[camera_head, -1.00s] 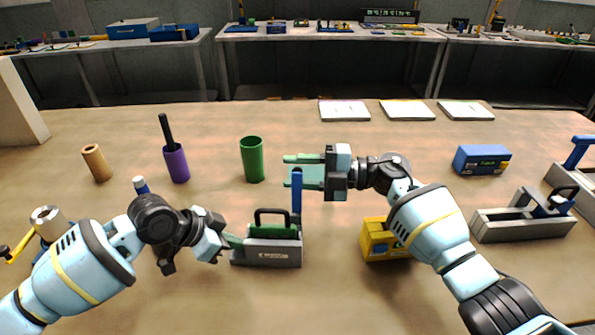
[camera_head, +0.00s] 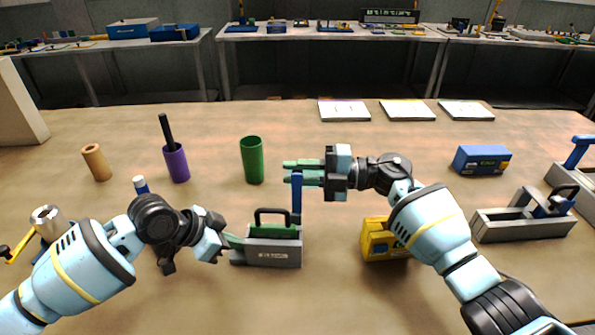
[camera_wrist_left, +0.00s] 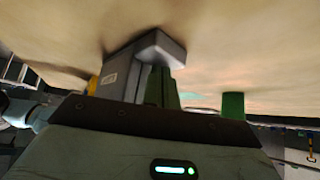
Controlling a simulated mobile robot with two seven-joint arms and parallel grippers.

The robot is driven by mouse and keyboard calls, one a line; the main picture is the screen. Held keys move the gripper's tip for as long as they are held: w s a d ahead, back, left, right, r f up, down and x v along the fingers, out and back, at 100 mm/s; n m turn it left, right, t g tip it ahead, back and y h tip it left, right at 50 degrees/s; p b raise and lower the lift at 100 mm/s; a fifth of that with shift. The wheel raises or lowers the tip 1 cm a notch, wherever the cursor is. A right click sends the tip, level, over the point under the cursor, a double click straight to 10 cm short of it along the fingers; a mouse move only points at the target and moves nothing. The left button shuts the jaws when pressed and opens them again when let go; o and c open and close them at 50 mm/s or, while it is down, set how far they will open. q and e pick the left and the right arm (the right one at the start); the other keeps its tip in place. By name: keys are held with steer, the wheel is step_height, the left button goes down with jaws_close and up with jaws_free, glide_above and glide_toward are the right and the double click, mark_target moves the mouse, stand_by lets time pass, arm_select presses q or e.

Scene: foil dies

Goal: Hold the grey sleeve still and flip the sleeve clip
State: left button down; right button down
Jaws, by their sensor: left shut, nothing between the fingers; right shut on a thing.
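The grey sleeve (camera_head: 272,254) stands on the table in the middle of the head view, with a green piece (camera_head: 272,231) and a black handle in its top. It also shows in the left wrist view (camera_wrist_left: 120,72). The blue sleeve clip (camera_head: 297,205) stands upright at the sleeve's right end. My right gripper (camera_head: 291,172) is shut on the clip's upper part, above the sleeve. My left gripper (camera_head: 236,242) is shut and empty, its fingertips at the sleeve's left end; I cannot tell whether they press on it.
A green cup (camera_head: 253,160) and a purple cup (camera_head: 176,163) stand behind. A yellow block (camera_head: 377,243) sits right of the sleeve, partly under my right arm. A second grey holder (camera_head: 520,226) and a blue box (camera_head: 482,160) are at right. Table in front of the sleeve is clear.

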mark_target(297, 197)
steer(key=s+n, duration=0.2)
steer(key=n, duration=0.1)
steer(key=s+n, duration=0.1)
steer(key=shift+s+a+r+n, duration=0.1)
steer(key=shift+r+n, duration=0.2)
steer(key=s+n, duration=0.1)
steer(key=n, duration=0.1)
steer(key=s+n, duration=0.1)
steer(key=n, duration=0.1)
steer(key=s+f+n, duration=0.1)
steer(key=s+n, duration=0.1)
steer(key=shift+a, duration=0.2)
steer(key=n, duration=0.2)
steer(key=s+n, duration=0.1)
steer(key=n, duration=0.1)
steer(key=f+n, duration=0.1)
steer(key=shift+s+n, duration=0.3)
steer(key=shift+n, duration=0.1)
steer(key=c, duration=1.3)
jaws_free()
steer(key=d, duration=0.8)
steer(key=s+d, duration=0.1)
steer(key=d, duration=0.3)
steer(key=shift+s, duration=0.1)
